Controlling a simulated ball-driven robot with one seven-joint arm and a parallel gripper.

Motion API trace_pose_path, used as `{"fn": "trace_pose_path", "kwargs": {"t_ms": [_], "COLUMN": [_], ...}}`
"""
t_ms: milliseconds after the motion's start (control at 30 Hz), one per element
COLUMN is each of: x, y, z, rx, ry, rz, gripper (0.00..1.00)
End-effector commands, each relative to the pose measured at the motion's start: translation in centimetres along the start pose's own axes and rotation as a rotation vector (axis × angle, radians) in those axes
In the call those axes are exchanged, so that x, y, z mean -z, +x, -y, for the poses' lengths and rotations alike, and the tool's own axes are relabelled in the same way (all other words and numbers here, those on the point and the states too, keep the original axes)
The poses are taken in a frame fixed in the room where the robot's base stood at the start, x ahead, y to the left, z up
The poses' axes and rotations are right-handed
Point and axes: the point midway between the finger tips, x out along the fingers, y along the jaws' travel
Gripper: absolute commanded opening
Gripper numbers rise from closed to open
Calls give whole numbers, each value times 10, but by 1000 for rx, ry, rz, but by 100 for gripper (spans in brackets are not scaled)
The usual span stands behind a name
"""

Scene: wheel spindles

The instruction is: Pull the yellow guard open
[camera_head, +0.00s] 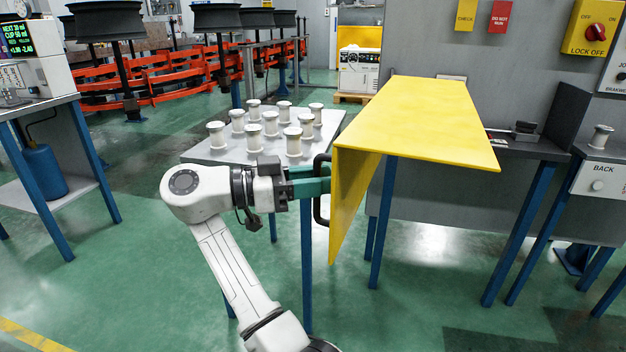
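The yellow guard (420,118) is a bent sheet with a broad, flat top and a side panel hanging down at its left end. It covers much of the dark bench in the middle right. A black upright handle (318,212) is fixed to the left face of the hanging panel. The fingers overlap the handle in view, one nearer and one farther. Whether they press on it cannot be made out.
A grey table (205,152) with several white spindles (270,124) stands just behind my gripper. A panel with a red lock-off switch (596,32) is at the upper right. A bench marked BACK (605,178) is at the right. Green floor is open in front.

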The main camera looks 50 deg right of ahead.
Motion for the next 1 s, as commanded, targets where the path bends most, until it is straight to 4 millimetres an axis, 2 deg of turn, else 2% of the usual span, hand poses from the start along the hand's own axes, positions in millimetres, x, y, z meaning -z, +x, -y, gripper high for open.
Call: {"fn": "trace_pose_path", "kwargs": {"t_ms": [167, 600, 800, 1000], "x": [0, -2, -1, -1], "y": [-11, -84, -102, -109], "z": [0, 0, 0, 0], "rx": [2, 5, 0, 1], "ry": [0, -3, -1, 0], "rz": [0, 3, 1, -1], "gripper": [35, 35, 35, 35]}}
